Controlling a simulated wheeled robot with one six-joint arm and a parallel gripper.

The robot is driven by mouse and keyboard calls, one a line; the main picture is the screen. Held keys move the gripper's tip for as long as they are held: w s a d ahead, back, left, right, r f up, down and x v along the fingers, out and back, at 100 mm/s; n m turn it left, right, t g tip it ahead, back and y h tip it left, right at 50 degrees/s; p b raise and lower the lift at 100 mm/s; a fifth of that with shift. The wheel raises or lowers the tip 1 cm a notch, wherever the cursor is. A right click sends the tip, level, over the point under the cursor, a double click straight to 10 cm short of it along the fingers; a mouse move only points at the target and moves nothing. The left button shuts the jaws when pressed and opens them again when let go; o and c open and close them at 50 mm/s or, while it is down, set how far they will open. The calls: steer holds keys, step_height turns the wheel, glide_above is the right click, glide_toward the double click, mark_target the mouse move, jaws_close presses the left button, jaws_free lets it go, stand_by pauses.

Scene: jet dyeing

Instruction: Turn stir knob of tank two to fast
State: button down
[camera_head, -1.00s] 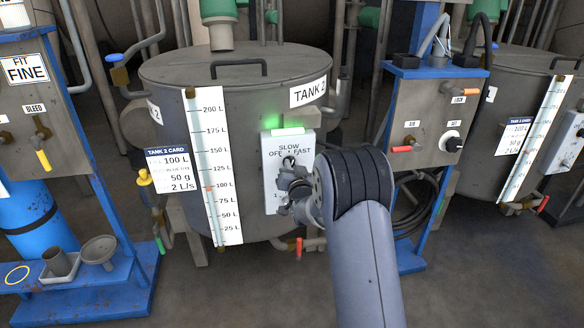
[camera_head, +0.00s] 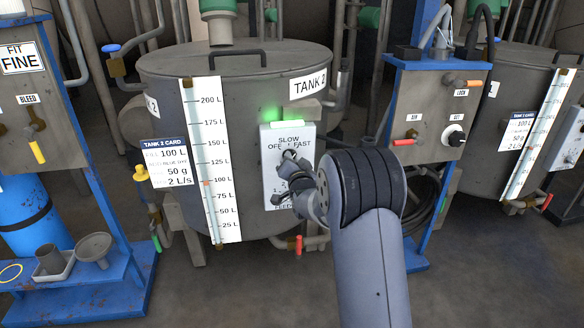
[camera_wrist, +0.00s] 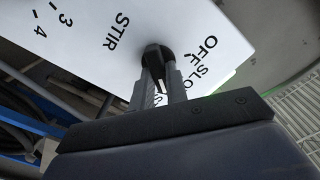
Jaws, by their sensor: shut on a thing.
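Tank two (camera_head: 262,80) is a grey drum with a "TANK 2" label, in the middle of the head view. On its front is a white control panel (camera_head: 280,187) marked SLOW, OFF and FAST, with a lit green lamp (camera_head: 290,124) on top. The stir knob (camera_wrist: 154,52) is dark and round beside the word STIR in the wrist view. My gripper (camera_wrist: 162,78) is shut on it. In the head view my gripper (camera_head: 291,160) is at the panel, and my wrist hides its lower right part. The knob's pointer direction cannot be made out.
A white litre scale (camera_head: 212,155) and the tank 2 card (camera_head: 166,163) are left of the panel. A blue-framed post (camera_head: 433,125) with a black knob and red and orange handles stands close on the right. Pipes with a red-handled valve (camera_head: 299,246) run below.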

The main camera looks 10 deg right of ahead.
steer(key=shift+f+m+b, duration=0.1)
steer(key=shift+m+b, duration=0.8)
steer(key=shift+m, duration=0.3)
steer(key=c, duration=1.4)
jaws_free()
steer(key=s+p, duration=0.1)
steer(key=s, duration=0.9)
steer(key=shift+s+p, duration=0.3)
steer(key=shift+s, duration=0.1)
steer(key=w+b, duration=0.1)
steer(key=w, duration=0.9)
steer(key=shift+w+b, duration=0.3)
steer(key=shift+w, duration=0.1)
